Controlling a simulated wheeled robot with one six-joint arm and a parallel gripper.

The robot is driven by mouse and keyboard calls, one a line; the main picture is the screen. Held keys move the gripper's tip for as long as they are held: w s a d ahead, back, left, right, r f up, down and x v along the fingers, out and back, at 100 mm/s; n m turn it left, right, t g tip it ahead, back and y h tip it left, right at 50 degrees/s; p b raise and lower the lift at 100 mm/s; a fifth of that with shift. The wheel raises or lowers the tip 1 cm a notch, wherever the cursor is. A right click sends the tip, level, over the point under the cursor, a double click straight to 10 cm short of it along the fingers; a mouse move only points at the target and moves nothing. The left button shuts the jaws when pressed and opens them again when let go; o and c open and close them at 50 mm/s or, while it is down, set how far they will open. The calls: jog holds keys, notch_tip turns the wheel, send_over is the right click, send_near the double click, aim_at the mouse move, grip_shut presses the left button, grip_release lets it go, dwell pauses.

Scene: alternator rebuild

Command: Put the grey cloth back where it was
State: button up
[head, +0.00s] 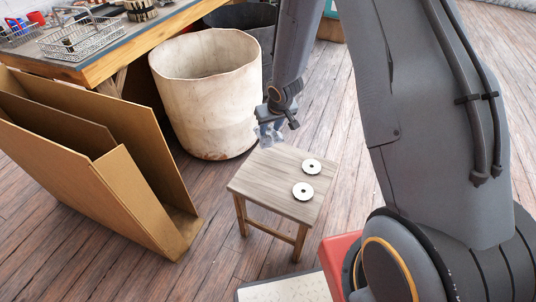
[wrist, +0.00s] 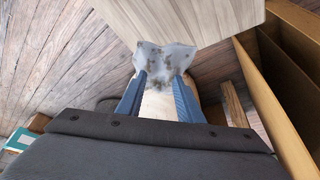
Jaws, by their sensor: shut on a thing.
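The grey cloth (head: 268,134) hangs from my gripper (head: 275,121), at the far corner of the small wooden stool (head: 262,183) in the head view. In the wrist view the cloth (wrist: 165,60), pale grey with dark stains, is pinched between the two blue fingers of my gripper (wrist: 162,82). It overlaps the edge of the stool top (wrist: 200,18) there. I cannot tell whether the cloth touches the stool.
Two white discs with centre holes, one disc (head: 312,166) and another disc (head: 303,192), lie on the stool. A large whitish bin (head: 205,100) stands behind it. Open cardboard (head: 135,185) leans at left. A workbench (head: 110,62) with wire baskets is at upper left.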

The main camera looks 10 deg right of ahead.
aim_at(270, 135)
notch_tip(270, 135, down, 5)
jog(key=shift+a+f+b, duration=0.15)
jog(key=shift+f+b, duration=0.05)
jog(key=shift+b, duration=0.85)
jog(key=shift+f, duration=2.25)
jog(key=shift+f, duration=0.15)
jog(key=o, duration=1)
jog(key=shift+o, duration=0.2)
